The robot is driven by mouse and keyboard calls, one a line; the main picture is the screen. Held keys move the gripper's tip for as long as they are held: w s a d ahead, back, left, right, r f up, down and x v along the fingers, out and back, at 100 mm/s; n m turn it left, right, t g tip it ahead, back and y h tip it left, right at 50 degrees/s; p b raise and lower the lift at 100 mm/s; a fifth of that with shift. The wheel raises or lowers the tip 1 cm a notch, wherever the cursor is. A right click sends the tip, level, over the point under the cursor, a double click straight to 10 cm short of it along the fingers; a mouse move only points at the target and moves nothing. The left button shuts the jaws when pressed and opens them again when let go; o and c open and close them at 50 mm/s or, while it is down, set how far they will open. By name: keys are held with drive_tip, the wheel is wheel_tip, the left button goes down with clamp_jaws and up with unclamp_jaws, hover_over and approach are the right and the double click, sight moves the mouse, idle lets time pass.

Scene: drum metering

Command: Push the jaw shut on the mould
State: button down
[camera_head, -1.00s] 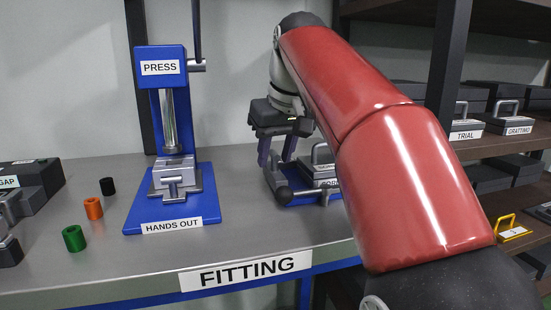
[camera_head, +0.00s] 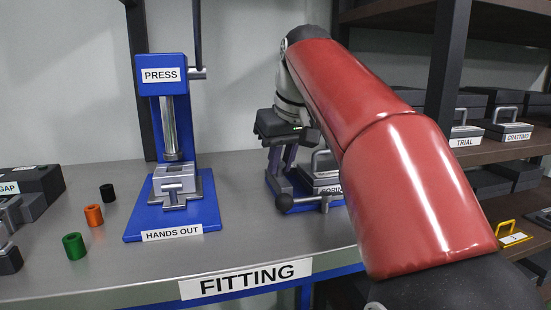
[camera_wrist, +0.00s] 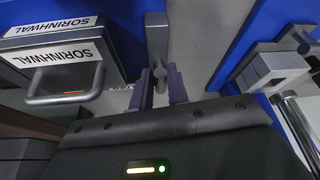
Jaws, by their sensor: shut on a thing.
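The mould (camera_head: 324,180) is a dark grey block with a bail handle and a partly hidden label. It sits on a blue-based fixture (camera_head: 279,184) at the bench's right; the wrist view shows the mould (camera_wrist: 50,55) at left, labelled SORINHWAL. My gripper (camera_head: 281,170) is beside the mould, on its left. In the wrist view my gripper (camera_wrist: 161,90) has its purple fingers closed around a grey bar (camera_wrist: 156,40), which seems to be part of the jaw. A gap shows between bar and mould.
A blue press (camera_head: 162,95) with a grey block stands to the left. Green (camera_head: 74,246), orange (camera_head: 94,215) and black (camera_head: 107,193) cylinders lie further left. Shelves with labelled blocks (camera_head: 508,130) stand at right. The bench between press and fixture is clear.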

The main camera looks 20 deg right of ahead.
drive_tip(key=shift+d+p, duration=0.3)
drive_tip(key=shift+d, duration=0.85)
drive_tip(key=c, duration=1.4)
unclamp_jaws()
